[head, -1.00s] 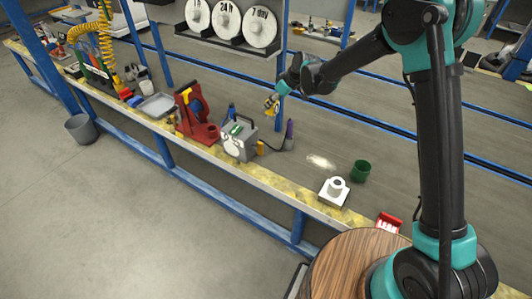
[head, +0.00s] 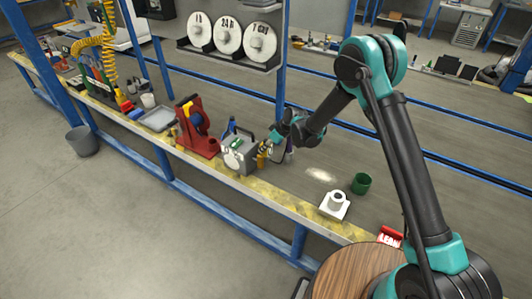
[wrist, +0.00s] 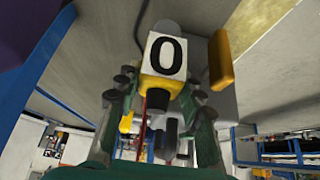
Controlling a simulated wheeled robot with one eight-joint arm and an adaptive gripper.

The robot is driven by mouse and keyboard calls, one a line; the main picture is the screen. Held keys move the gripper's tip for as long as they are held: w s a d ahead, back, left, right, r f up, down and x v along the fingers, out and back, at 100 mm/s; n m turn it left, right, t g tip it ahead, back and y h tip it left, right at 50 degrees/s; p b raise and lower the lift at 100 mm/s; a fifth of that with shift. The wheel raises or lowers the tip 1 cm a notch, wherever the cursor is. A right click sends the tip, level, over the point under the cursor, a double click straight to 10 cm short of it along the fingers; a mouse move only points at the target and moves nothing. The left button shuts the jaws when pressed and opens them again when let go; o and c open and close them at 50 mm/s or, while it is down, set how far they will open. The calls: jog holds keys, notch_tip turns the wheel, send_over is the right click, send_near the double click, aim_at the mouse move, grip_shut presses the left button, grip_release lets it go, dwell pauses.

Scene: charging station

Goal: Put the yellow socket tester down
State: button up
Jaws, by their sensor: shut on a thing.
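The yellow socket tester (wrist: 158,88), with a white face marked "0", is between the green fingers of my gripper (wrist: 160,100) in the wrist view. My gripper is shut on it. In the head view my gripper (head: 270,150) is low over the bench, close to the right side of the grey box (head: 238,157). The tester is small there, and I cannot tell whether it touches the bench. Another yellow piece (wrist: 221,60) shows to the right of the tester in the wrist view.
A red stand (head: 197,130) and a grey tray (head: 158,119) are left of the box. A white block with a ring (head: 335,204) and a green cup (head: 361,184) stand to the right. The bench between my gripper and the cup looks clear.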

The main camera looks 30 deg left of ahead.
aim_at(266, 152)
jog(key=shift+f, duration=2)
jog(key=o, duration=1.2)
jog(key=shift+f, duration=0.1)
jog(key=shift+o, duration=0.2)
jog(key=v, duration=1.2)
jog(key=shift+d+r, duration=0.1)
jog(key=shift+r, duration=0.15)
